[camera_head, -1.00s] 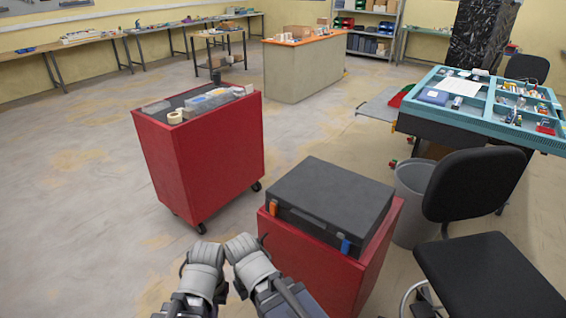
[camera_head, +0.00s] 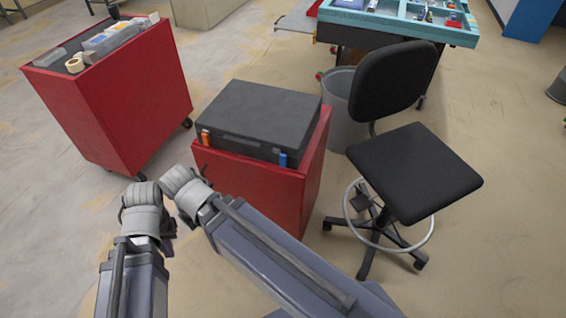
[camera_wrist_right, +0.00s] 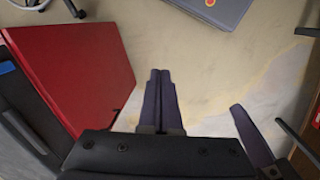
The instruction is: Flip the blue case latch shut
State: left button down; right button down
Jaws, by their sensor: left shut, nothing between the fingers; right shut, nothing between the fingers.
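A dark grey case (camera_head: 258,115) lies with its lid down on a red cabinet (camera_head: 268,188). Its blue latch (camera_head: 283,159) is on the front side near the right corner, upright against it. I cannot tell whether it is fastened. A bit of blue, likely the same latch (camera_wrist_right: 7,68), shows at the left edge of the right wrist view. My left gripper (camera_head: 168,240) is low, in front of and left of the cabinet, partly hidden behind its wrist. My right gripper (camera_wrist_right: 160,73) is shut and empty, pointing at bare floor beside the cabinet. Neither touches the case.
An orange latch (camera_head: 205,137) is at the case's front left. A black swivel chair (camera_head: 415,170) and a grey bin (camera_head: 342,110) stand right of the cabinet. Another red cabinet (camera_head: 125,105) stands at left. Floor between the cabinets is clear.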

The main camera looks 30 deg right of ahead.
jog(key=m+t+y+b, duration=1.2)
jog(key=m+t+b, duration=0.2)
jog(key=b, duration=1.7)
send_near(286, 162)
jog(key=v, duration=0.7)
jog(key=shift+d+f, duration=0.15)
jog(key=shift+f, duration=0.25)
jog(key=x, duration=1.4)
jog(key=shift+r, duration=0.3)
